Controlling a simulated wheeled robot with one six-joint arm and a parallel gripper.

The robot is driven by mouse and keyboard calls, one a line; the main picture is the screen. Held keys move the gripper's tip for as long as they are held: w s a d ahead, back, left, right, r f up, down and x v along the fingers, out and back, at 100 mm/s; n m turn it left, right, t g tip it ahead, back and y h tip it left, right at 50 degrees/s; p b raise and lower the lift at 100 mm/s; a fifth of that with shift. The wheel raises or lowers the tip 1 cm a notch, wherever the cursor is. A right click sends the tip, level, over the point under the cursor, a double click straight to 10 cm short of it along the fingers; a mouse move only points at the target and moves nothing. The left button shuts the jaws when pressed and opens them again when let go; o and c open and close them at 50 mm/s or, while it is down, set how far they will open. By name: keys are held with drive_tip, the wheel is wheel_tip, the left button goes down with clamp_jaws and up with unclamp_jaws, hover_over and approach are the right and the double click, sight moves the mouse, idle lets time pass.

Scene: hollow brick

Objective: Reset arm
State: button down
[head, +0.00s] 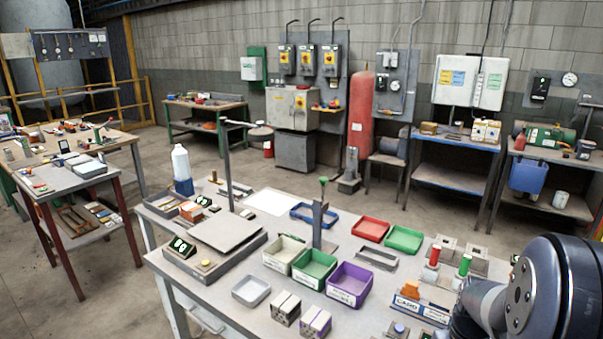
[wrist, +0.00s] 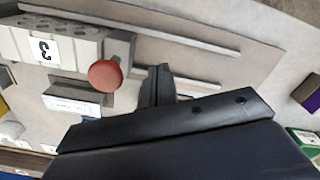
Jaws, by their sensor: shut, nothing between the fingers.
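My gripper (wrist: 161,82) shows in the wrist view as dark fingers, shut with nothing between them, above the grey tabletop. A grey block with holes and a "3" label (wrist: 45,48) is to its left in that view. A round red knob (wrist: 105,74) is beside the block, left of the fingertips, with a gap between. In the head view, my arm (head: 535,295) fills the lower right corner over the table's right end; the fingers are not visible there.
The worktable (head: 190,285) holds a purple bin (head: 348,285), a green bin (head: 314,268), a red tray (head: 371,229) and small grey blocks (head: 286,308). A thin post (head: 227,165) and a shorter grey post (head: 318,222) stand up from it.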

wheel_tip(320, 180, up, 5)
drive_tip(key=p, duration=0.3)
wheel_tip(320, 180, down, 8)
drive_tip(key=b, duration=0.6)
drive_tip(key=shift+f+b, duration=0.15)
drive_tip(key=shift+b, duration=0.2)
drive_tip(key=shift+s+d+f, duration=0.15)
drive_tip(key=shift+d+f, duration=0.05)
drive_tip(key=shift+s+d+r, duration=0.2)
drive_tip(key=shift+s+d, duration=0.1)
drive_tip(key=shift+d, duration=0.25)
drive_tip(key=shift+w+a, duration=0.65)
drive_tip(key=shift+a, duration=0.35)
drive_tip(key=shift+w+a, duration=0.6)
drive_tip(key=shift+a, duration=0.35)
drive_tip(key=shift+r, duration=0.1)
